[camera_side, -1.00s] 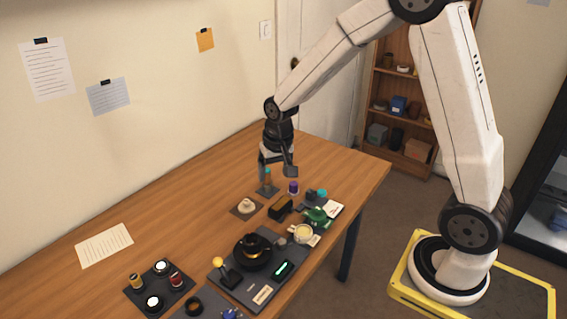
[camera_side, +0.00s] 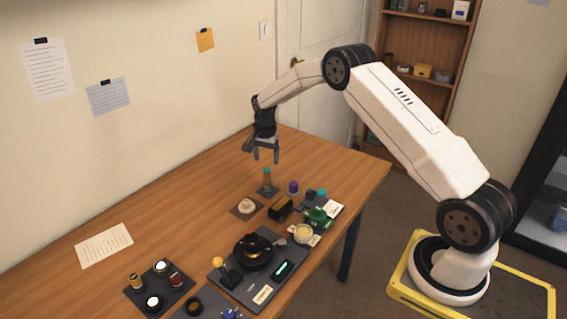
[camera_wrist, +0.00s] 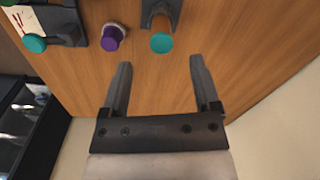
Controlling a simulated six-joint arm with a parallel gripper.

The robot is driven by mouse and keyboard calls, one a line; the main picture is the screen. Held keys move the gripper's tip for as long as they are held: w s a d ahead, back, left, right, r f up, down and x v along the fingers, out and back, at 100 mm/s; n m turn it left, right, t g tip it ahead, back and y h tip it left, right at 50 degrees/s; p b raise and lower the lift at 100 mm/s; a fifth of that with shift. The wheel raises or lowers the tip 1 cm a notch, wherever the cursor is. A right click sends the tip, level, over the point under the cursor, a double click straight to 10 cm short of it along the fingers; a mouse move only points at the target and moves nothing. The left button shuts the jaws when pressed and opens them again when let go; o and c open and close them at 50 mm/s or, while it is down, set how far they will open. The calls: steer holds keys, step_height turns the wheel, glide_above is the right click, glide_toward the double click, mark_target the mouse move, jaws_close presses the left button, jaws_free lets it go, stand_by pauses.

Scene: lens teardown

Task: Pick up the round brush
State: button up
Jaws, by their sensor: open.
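An upright brown piece with a teal top (camera_side: 267,177) stands on a small dark pad near the far end of the desk. It looks like the round brush, though its bristles cannot be made out. In the wrist view its teal round end (camera_wrist: 161,43) shows just beyond the fingertips, roughly centred between them. My gripper (camera_side: 262,154) is open and empty, in the air above this piece and apart from it. In the wrist view the two fingers of my gripper (camera_wrist: 160,63) are spread with bare desk between them.
A purple-topped piece (camera_side: 293,187) stands close by on the right; it also shows in the wrist view (camera_wrist: 113,37). A pale round part (camera_side: 246,205), a black block (camera_side: 280,208) and a green item (camera_side: 318,217) are nearer the camera. The desk's far end is clear.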

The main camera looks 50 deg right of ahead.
mark_target(267, 170)
steer(key=shift+w+d+f, duration=0.1)
steer(key=shift+d+f, duration=0.05)
steer(key=shift+d, duration=0.05)
steer(key=shift+a+f, duration=0.1)
steer(key=shift+f, duration=3.8)
jaws_close()
